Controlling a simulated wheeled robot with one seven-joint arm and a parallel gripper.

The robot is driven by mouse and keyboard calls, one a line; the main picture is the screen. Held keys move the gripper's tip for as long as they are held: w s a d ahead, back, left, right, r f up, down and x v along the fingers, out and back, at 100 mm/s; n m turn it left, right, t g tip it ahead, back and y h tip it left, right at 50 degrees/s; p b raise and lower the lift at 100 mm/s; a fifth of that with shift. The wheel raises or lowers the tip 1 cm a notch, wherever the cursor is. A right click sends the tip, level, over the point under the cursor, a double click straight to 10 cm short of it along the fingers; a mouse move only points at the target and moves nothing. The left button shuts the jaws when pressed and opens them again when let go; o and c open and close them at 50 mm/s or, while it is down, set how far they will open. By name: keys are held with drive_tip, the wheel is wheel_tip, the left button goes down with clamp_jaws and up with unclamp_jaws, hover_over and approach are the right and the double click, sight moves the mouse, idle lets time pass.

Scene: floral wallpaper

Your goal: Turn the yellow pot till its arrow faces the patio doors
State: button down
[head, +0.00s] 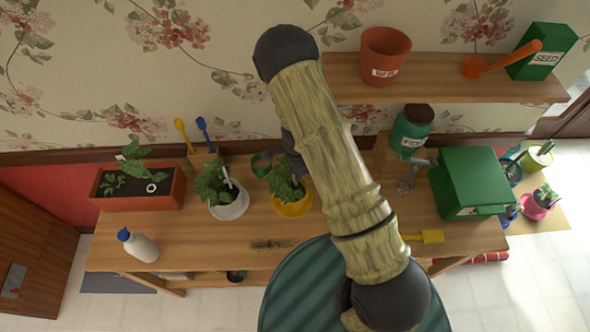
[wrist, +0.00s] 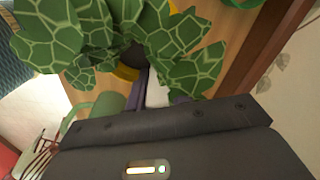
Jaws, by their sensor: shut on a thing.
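The yellow pot (head: 292,207) stands on the wooden bench with a leafy plant (head: 284,183) in it. My gripper (head: 296,170) reaches down to its back side, partly hidden behind my arm. In the wrist view, my gripper (wrist: 158,92) is shut on a pale, tag-like piece (wrist: 156,90) among the patterned leaves (wrist: 185,70). A bit of the yellow rim (wrist: 127,72) shows beside the fingers. Leaves hide most of the pot there. I see no arrow on the pot in either view. The patio doors cannot be made out clearly.
A white pot (head: 230,208) with a plant stands close left of the yellow pot. A dark green object (head: 262,163) lies just behind. A shelf (head: 445,80) overhangs at right.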

drive_tip(key=shift+f, duration=0.2)
idle(0.4)
drive_tip(key=shift+s, duration=0.1)
drive_tip(key=c, duration=1.2)
unclamp_jaws()
drive_tip(key=shift+o, duration=0.2)
wheel_tip(320, 180, up, 17)
drive_tip(key=b, duration=0.3)
drive_tip(key=shift+r, duration=0.2)
